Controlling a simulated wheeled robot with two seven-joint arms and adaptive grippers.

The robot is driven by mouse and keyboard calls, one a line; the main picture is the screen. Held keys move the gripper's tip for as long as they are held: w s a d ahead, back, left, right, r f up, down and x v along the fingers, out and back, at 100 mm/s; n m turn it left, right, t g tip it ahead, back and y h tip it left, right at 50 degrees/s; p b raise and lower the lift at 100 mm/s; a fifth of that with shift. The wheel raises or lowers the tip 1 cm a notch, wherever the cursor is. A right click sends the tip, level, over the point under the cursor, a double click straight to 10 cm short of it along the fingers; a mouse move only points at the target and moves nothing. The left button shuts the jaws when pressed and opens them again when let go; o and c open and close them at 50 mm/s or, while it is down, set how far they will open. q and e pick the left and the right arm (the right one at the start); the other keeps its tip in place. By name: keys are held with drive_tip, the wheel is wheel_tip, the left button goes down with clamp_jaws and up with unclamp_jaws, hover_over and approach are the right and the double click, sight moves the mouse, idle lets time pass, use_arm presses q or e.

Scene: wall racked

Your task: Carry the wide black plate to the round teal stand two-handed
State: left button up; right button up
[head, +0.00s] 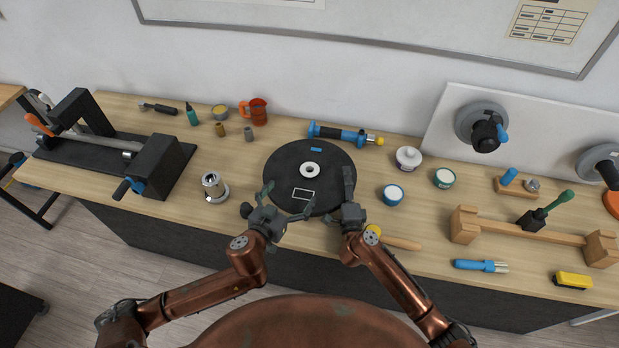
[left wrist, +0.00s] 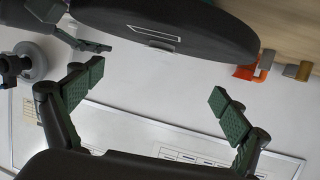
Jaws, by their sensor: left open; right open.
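The wide black plate (head: 282,173) lies near the middle of the bench, with a white ring at its centre, a white outlined rectangle and a small blue mark. In the left wrist view the plate (left wrist: 215,28) fills the top. My left gripper (head: 272,202) is open at the plate's near left rim, with no grip on it. My right gripper (head: 349,200) is open at the near right rim, one finger overlapping the plate's edge in the head view. Contact cannot be told. I cannot make out a round teal stand; a small teal-rimmed tub (head: 444,179) stands to the right.
A blue-handled tool (head: 345,134) lies behind the plate. A white lidded pot (head: 408,157) and blue tub (head: 393,195) stand to its right, a metal cylinder (head: 212,186) to its left. A wooden-handled tool (head: 400,241) lies beside my right gripper. A wooden rack (head: 530,234) stands further right.

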drive_tip(key=shift+o, duration=1.1)
drive_tip(key=shift+r, duration=0.1)
wheel_tip(320, 180, up, 10)
drive_tip(key=shift+w+r, duration=0.1)
drive_tip(key=o, duration=0.8)
drive_tip(key=shift+o, duration=0.4)
drive_tip(key=shift+a, duration=0.1)
